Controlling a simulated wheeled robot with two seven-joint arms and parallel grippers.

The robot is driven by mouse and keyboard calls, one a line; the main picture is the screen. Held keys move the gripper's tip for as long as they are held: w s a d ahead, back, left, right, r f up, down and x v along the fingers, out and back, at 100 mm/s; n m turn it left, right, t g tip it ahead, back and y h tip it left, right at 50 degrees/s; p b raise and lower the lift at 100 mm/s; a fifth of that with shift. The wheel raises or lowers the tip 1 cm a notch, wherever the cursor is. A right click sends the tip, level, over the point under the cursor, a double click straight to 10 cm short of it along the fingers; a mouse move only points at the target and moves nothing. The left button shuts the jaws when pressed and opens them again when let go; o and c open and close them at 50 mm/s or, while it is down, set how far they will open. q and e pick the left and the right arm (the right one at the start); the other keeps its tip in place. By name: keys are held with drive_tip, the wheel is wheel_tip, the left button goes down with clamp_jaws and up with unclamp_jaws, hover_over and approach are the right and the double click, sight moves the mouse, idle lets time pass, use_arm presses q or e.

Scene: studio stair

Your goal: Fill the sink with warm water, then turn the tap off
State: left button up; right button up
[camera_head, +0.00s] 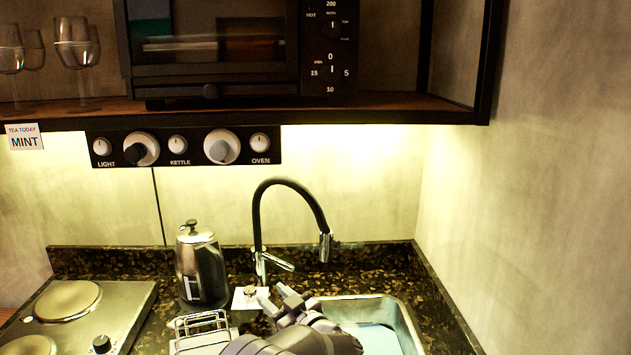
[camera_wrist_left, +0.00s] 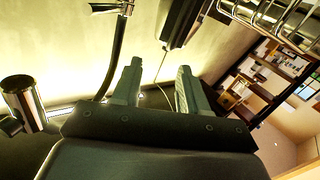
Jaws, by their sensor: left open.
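The tap has a black arched hose (camera_head: 257,215), a chrome base and a chrome lever (camera_head: 279,262) pointing right. Its chrome spray head (camera_head: 325,246) hangs above the sink's back left. No stream shows below it. The sink (camera_head: 408,325) holds a pale blue surface that looks like water (camera_head: 375,338); its left part is hidden by my arm. My left gripper (camera_head: 270,296) is open and empty, in front of and below the tap lever, apart from it in the picture. In the left wrist view its fingers (camera_wrist_left: 156,85) are spread, with a black hose (camera_wrist_left: 117,55) to the left.
A metal kettle (camera_head: 201,265) stands left of the tap, with a wire rack (camera_head: 202,324) in front of it. A hob (camera_head: 120,300) lies at the left. A shelf (camera_head: 400,108) with a toaster oven and glasses hangs above. A wall closes the right side.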

use_arm(q)
drive_tip(key=s+a+f+m+g+h, duration=0.2)
drive_tip(key=s+a+m+g+h, duration=0.1)
drive_tip(key=s, duration=0.8)
drive_tip(key=s+a+f+m+g+h+p, duration=0.1)
drive_tip(key=s+a+f+m+g+h, duration=0.1)
drive_tip(key=s, duration=0.9)
drive_tip(key=s+a+f+m+g+h+p, duration=0.1)
drive_tip(key=s+a+f+m+g+h, duration=0.2)
drive_tip(key=s, duration=0.9)
drive_tip(key=a+m+g+h, duration=0.1)
drive_tip(key=m+g+h, duration=0.1)
drive_tip(key=g+h, duration=0.1)
drive_tip(key=shift+a+g, duration=0.25)
drive_tip(key=shift+g, duration=0.25)
drive_tip(key=shift+f, duration=0.1)
